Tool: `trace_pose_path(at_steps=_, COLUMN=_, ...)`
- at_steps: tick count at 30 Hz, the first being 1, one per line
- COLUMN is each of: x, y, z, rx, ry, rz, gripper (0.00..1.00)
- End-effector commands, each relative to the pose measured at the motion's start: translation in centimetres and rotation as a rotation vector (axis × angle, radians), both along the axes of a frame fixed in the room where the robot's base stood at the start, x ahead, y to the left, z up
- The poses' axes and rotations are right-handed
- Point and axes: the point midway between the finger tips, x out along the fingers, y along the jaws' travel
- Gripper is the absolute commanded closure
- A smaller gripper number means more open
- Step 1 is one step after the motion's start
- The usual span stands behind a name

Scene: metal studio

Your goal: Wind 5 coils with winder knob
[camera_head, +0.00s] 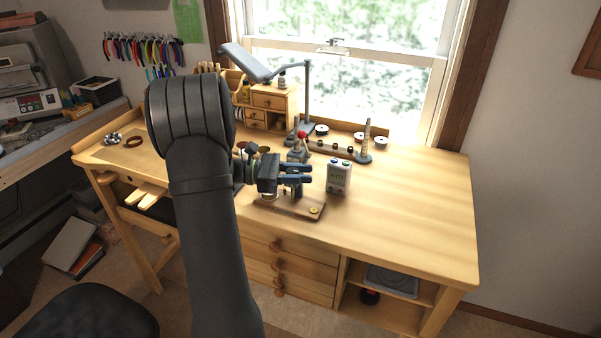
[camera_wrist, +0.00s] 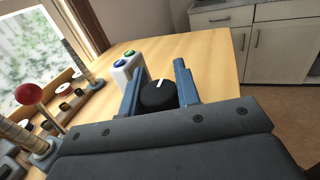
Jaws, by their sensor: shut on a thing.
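My gripper (camera_head: 308,174) is above the wooden winder base (camera_head: 296,209) at the front middle of the bench. Its blue fingers point right in the head view. In the wrist view, my gripper (camera_wrist: 158,80) is shut on the round black winder knob (camera_wrist: 157,97), which has a white mark on its face. The knob sits between the two fingers. My gripper and arm hide much of the winder in the head view. A white counter box (camera_head: 339,178) with a small display stands just right of the winder; it shows in the wrist view (camera_wrist: 128,68) with blue and green buttons on top.
A red-ball lever (camera_head: 302,135) stands behind the winder. A stepped ring mandrel (camera_head: 366,142), several spools and a lamp (camera_head: 305,95) are at the back. A small drawer cabinet (camera_head: 268,104) stands at the back left. The bench's right side (camera_head: 420,200) is clear.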

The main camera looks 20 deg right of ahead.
Motion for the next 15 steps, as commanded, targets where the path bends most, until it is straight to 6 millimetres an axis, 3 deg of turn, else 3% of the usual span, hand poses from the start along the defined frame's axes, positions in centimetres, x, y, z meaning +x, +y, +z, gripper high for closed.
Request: trace_pose_path(at_steps=15, x=-0.34, y=0.29, z=0.00, rx=0.000, ry=-0.001, rz=-0.250, gripper=0.93)
